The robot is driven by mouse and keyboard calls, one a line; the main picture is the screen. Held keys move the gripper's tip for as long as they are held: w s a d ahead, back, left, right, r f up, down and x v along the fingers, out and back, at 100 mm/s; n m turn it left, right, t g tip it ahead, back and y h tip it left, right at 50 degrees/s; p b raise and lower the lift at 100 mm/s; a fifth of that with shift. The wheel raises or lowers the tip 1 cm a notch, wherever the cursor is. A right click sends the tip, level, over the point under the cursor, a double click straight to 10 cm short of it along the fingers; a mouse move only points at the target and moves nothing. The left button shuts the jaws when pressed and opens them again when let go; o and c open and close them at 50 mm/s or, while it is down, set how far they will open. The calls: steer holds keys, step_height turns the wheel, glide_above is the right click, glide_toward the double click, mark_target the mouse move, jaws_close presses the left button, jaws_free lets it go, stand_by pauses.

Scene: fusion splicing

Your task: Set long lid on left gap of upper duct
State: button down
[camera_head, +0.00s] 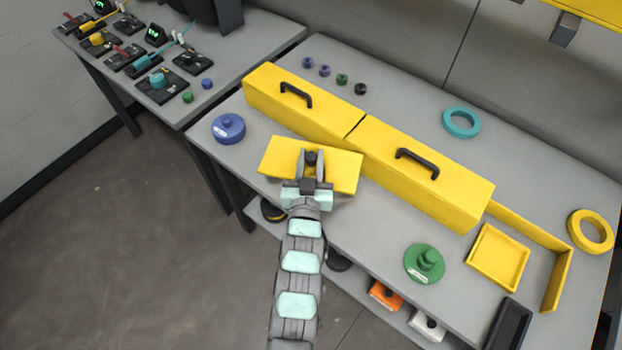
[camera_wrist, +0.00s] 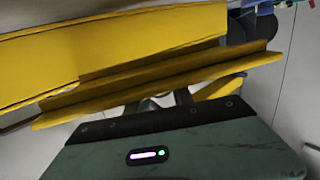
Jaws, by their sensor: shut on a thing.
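My gripper (camera_head: 311,160) is shut on the handle of a flat yellow lid (camera_head: 340,168), whose handle is mostly hidden between the fingers. The lid is held in front of the long yellow duct (camera_head: 430,195), near its seam. In the wrist view the lid (camera_wrist: 215,67) spans the picture as a tilted yellow strip, with the duct (camera_wrist: 110,50) behind it. In the head view, whether lid and duct touch is unclear. Two black handles, left (camera_head: 296,94) and right (camera_head: 417,161), stand on the duct's covered top. No open gap is visible there.
A blue spool (camera_head: 228,128) lies left of the lid, and a green spool (camera_head: 424,263) lies front right. A square yellow tray (camera_head: 497,257) and a bent yellow duct piece (camera_head: 556,280) lie to the right.

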steer(key=shift+f+b, duration=0.7)
steer(key=shift+f, duration=3.3)
steer(key=shift+f, duration=0.15)
steer(key=c, duration=1.1)
jaws_free()
